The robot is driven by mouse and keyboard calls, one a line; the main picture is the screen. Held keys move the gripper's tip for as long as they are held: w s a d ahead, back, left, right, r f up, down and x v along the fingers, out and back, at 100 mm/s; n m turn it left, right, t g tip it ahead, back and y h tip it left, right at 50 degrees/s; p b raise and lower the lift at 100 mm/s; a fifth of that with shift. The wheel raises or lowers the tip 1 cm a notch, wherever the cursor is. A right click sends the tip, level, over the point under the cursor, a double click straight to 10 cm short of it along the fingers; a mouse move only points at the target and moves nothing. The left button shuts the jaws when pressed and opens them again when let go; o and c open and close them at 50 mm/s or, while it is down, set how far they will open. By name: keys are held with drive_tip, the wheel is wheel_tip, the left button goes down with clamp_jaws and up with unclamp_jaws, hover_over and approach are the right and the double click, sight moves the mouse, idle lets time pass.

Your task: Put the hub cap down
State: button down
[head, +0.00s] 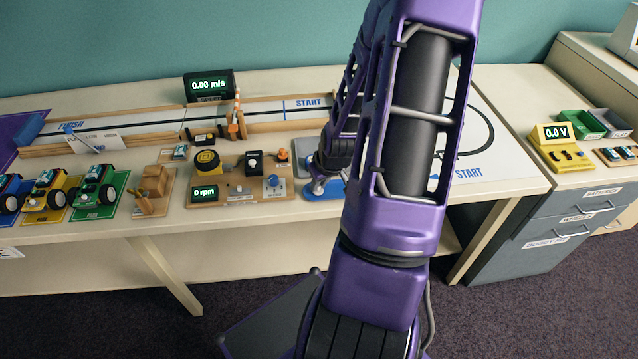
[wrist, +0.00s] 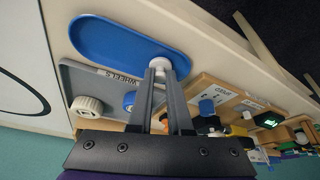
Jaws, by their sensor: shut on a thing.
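My gripper (wrist: 160,76) is shut on a small pale round hub cap (wrist: 158,65), which shows at the fingertips in the wrist view. The hub cap overlaps the near right end of the blue oval tray (wrist: 115,38); I cannot tell whether it touches the tray. The blue tray also shows in the head view (head: 325,192), partly hidden by my arm. My gripper (head: 318,184) is over it there, small and partly covered, and the hub cap is hard to make out.
A grey tray marked WHEELS (wrist: 74,77) adjoins the blue tray and holds a white wheel (wrist: 87,106) and a blue piece (wrist: 129,101). A wooden control board (head: 238,192) with knobs stands to the left in the head view. Toy cars (head: 98,186) are farther left.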

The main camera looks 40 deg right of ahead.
drive_tip(key=shift+f, duration=0.25)
drive_tip(key=c, duration=0.8)
unclamp_jaws()
drive_tip(key=shift+r, duration=0.1)
drive_tip(key=shift+c, duration=0.2)
drive_tip(key=shift+r, duration=0.5)
drive_tip(key=p+v, duration=0.5)
drive_tip(key=v, duration=0.6)
drive_tip(key=shift+r, duration=0.2)
drive_tip(key=shift+s, duration=0.1)
